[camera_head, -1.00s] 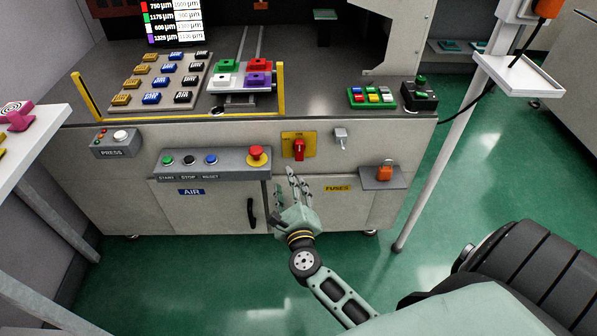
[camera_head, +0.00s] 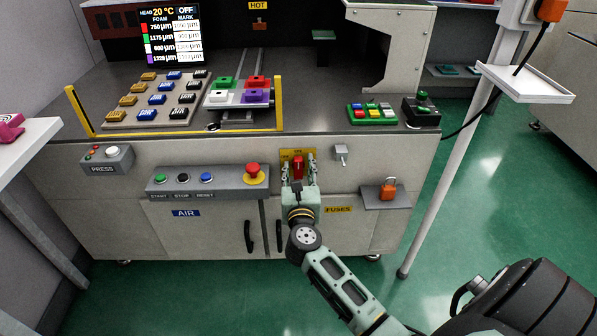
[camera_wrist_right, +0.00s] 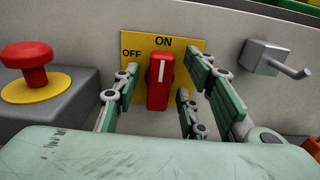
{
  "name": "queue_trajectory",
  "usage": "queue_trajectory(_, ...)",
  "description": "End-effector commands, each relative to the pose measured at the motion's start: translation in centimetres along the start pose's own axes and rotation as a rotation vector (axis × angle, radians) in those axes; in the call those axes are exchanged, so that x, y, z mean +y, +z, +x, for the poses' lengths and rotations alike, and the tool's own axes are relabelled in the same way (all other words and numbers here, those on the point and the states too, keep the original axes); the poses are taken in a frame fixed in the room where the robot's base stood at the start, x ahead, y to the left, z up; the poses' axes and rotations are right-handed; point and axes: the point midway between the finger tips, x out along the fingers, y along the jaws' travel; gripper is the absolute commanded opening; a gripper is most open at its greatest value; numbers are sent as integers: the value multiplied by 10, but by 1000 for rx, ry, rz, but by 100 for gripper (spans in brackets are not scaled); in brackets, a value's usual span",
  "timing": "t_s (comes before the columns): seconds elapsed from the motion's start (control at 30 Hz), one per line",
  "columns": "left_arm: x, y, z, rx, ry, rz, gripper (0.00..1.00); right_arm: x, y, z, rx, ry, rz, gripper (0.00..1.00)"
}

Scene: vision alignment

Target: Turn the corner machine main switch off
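The main switch is a red rotary handle (camera_wrist_right: 160,82) on a yellow plate (camera_wrist_right: 187,44) marked ON at the top and OFF at the left. Its white line points up at ON. In the head view the red handle (camera_head: 298,167) sits on the machine's front panel. My right gripper (camera_head: 298,160) is at the switch, with its fingers open on either side of the handle. In the right wrist view gaps show between the fingers (camera_wrist_right: 164,72) and the handle. My left gripper is not in view.
A red mushroom button (camera_head: 253,170) on the grey button box (camera_head: 222,188) is close to the left of the switch. An orange padlock (camera_head: 388,189) stands on a small shelf further right.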

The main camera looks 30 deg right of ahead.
Motion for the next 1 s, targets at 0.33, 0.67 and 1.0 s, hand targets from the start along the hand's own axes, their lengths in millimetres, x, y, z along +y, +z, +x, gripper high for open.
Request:
queue_trajectory(0.33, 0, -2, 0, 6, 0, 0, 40, 0, 0, 1, 1, 1, -2, 31)
queue_trajectory(0.67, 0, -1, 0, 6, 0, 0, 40, 0, -1, 1, 1, 1, -1, 2)
queue_trajectory(1.0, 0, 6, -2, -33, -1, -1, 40, 1, 0, 1, 2, 1, -19, 0)
